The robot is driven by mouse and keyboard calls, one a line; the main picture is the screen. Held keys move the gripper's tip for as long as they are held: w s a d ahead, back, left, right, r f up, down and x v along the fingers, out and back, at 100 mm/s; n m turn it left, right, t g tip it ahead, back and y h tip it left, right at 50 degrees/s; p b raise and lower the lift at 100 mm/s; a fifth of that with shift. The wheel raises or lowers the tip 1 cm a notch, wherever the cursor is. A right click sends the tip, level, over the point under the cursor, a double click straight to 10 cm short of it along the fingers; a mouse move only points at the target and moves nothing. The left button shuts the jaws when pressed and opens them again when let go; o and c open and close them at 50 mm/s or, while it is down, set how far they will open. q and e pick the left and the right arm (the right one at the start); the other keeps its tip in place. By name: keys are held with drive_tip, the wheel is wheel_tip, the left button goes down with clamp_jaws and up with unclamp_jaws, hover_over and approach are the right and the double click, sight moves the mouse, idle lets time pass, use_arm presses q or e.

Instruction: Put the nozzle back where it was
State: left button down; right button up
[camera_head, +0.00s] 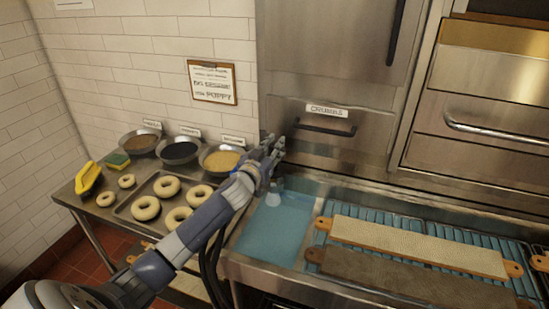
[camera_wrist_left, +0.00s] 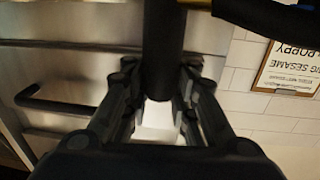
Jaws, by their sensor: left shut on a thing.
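My left gripper (camera_head: 272,158) is above the back of the blue water basin (camera_head: 270,236), in front of the steel drawer front. It is shut on a dark cylinder, which I take to be the nozzle (camera_wrist_left: 162,50); in the left wrist view it runs between the two fingers (camera_wrist_left: 160,100). In the head view the gripper hides most of it. A pale, cone-like shape (camera_head: 273,197) shows just below the gripper; I cannot tell if it belongs to the nozzle. My right gripper is not in view.
Left of the basin, a steel table holds a tray (camera_head: 125,211) of bagels, several bowls including a yellow-filled one (camera_head: 220,160), and a yellow-handled tool (camera_head: 88,178). Right of the basin, long boards (camera_head: 415,247) lie on blue racks. A drawer handle (camera_head: 325,127) juts out behind the gripper.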

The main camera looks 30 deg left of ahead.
use_arm(q)
wheel_tip(320, 180, down, 4)
drive_tip(key=shift+f, duration=0.1)
drive_tip(key=shift+f, duration=0.15)
drive_tip(key=c, duration=1.3)
unclamp_jaws()
